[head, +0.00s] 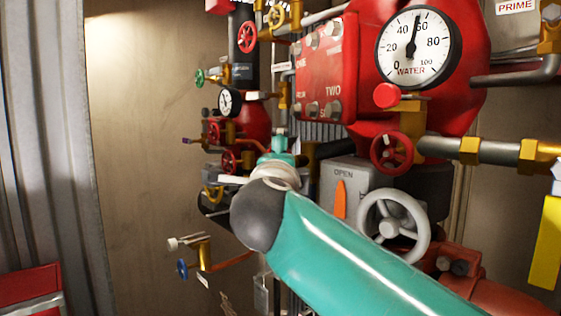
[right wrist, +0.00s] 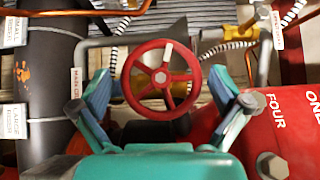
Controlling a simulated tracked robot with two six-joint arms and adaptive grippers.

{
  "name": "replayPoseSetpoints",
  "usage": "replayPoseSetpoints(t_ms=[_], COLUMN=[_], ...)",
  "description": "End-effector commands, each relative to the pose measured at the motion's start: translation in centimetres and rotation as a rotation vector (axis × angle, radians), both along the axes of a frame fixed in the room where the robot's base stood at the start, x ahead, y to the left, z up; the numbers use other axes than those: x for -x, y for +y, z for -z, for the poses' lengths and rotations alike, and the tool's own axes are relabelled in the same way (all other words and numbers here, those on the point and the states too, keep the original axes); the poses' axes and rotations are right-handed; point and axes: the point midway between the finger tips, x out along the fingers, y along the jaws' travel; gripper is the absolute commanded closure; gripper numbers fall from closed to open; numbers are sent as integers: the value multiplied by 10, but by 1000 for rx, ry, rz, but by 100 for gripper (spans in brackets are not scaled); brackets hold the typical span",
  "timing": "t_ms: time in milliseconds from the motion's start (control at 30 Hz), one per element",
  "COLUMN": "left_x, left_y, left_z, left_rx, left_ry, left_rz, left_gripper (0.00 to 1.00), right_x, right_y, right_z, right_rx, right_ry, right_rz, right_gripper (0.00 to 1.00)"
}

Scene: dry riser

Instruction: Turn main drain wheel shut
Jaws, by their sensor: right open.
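In the right wrist view a red spoked handwheel (right wrist: 161,79) with a pale mark on its rim faces the camera. A partly hidden label (right wrist: 76,83) beside it reads "MAIN DR". My right gripper (right wrist: 158,80) is open, with one teal finger to the left of the wheel and one to the right. The fingers look apart from the rim; their depth relative to it is hard to judge. In the head view my right gripper (head: 280,152) is mostly hidden behind its own wrist, near several red wheels at the back. I cannot tell which is the drain wheel there. My left gripper is not in view.
A red casting with bolts (right wrist: 275,125) lies close to the right finger, and a dark pipe (right wrist: 45,90) runs at left. In the head view a grey wheel (head: 393,228), a red wheel (head: 391,152) and a water gauge (head: 417,47) crowd the right.

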Motion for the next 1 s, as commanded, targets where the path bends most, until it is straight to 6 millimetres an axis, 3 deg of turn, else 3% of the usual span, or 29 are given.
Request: replayPoseSetpoints(t_ms=[200,567,1000], left_x=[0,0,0], left_y=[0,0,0], left_z=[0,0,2], left_rx=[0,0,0], left_ry=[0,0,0], left_rz=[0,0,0], left_gripper=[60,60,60], right_x=[0,0,0], right_y=[0,-1,-1], right_z=[0,1,3], right_rx=[0,0,-6], right_ry=[0,2,-1], right_rz=[0,2,3], right_gripper=[0,56,56])
